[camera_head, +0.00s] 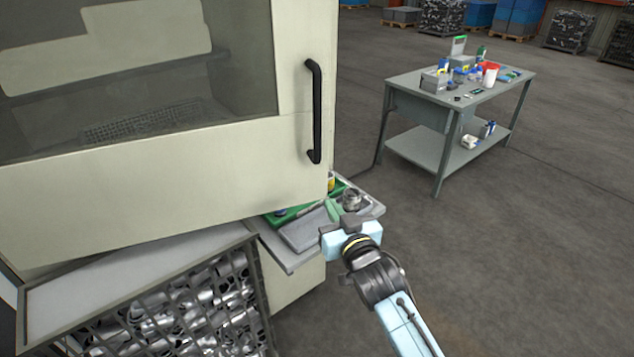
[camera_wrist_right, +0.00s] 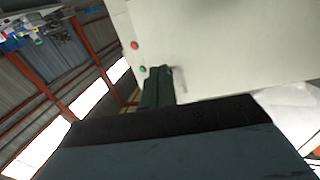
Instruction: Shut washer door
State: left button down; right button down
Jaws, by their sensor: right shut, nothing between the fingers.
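The washer door (camera_head: 225,170) is a large cream panel with a dark window, filling the upper left of the head view. A black vertical handle (camera_head: 314,110) is fixed near its right edge. The head view does not clearly show how far the door stands open. My right gripper (camera_head: 345,222) is below and slightly right of the handle, apart from it, over the small shelf. It is shut and empty. In the right wrist view a cream panel (camera_wrist_right: 230,45) with a red and a green button shows beyond my gripper's dark body. My left gripper is out of view.
A wire crate of metal parts (camera_head: 262,300) stands at the lower left. A shelf (camera_head: 290,262) with a green tray and a metal part lies close beside my right gripper. A grey workbench (camera_head: 400,85) with small items stands behind. The floor at right is clear.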

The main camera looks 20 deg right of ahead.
aim_at(313, 175)
jog(key=w, duration=0.9)
jog(key=shift+w+a, duration=0.25)
jog(key=shift+w, duration=0.15)
jog(key=shift+w+b, duration=0.1)
jog(key=shift+b, duration=0.2)
